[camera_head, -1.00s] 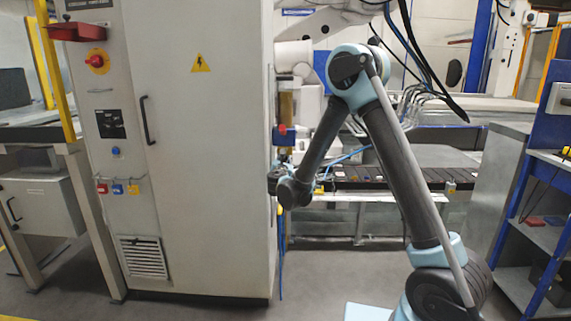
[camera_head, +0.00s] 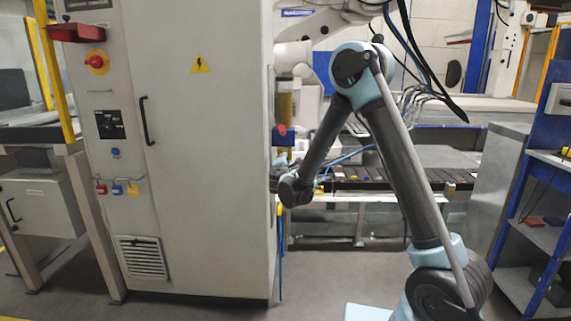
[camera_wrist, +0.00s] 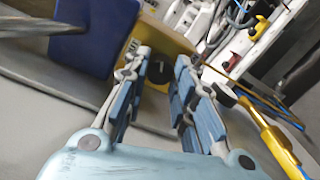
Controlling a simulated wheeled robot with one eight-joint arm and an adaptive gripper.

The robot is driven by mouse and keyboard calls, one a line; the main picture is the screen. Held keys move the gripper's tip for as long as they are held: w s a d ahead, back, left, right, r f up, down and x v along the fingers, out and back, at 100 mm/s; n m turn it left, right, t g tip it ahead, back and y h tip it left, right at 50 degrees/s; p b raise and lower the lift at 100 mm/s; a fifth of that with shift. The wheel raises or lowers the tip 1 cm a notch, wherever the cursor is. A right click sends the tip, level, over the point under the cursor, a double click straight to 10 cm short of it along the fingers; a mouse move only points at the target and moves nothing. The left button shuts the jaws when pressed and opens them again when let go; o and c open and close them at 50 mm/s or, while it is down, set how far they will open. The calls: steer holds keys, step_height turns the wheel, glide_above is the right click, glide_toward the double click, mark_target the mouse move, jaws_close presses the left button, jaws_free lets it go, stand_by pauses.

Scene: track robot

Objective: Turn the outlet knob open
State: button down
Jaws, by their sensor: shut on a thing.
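In the wrist view, my gripper (camera_wrist: 164,64) has a finger on each side of a dark round knob (camera_wrist: 157,76). It is shut on this knob, which sits on a yellow body (camera_wrist: 158,37). The fingers hide part of the knob, and its turn angle cannot be read. In the head view, my gripper is small and mostly hidden at the right edge of the tall cabinet. A yellowish upright unit (camera_head: 285,105) with a blue lower part and a red spot stands there. The knob cannot be made out in the head view.
The grey cabinet (camera_head: 205,170) stands close left of my gripper. A blue block (camera_wrist: 95,38) is close to the left finger in the wrist view. A yellow handle-like part (camera_wrist: 282,150) and cables lie on the right. A conveyor (camera_head: 400,180) runs behind my arm.

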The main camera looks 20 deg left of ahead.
steer(key=m, duration=0.5)
steer(key=shift+d, duration=0.15)
stand_by(0.4)
steer(key=c, duration=1.3)
jaws_free()
steer(key=shift+w+f, duration=0.1)
steer(key=shift+y, duration=0.3)
steer(key=v, duration=1.2)
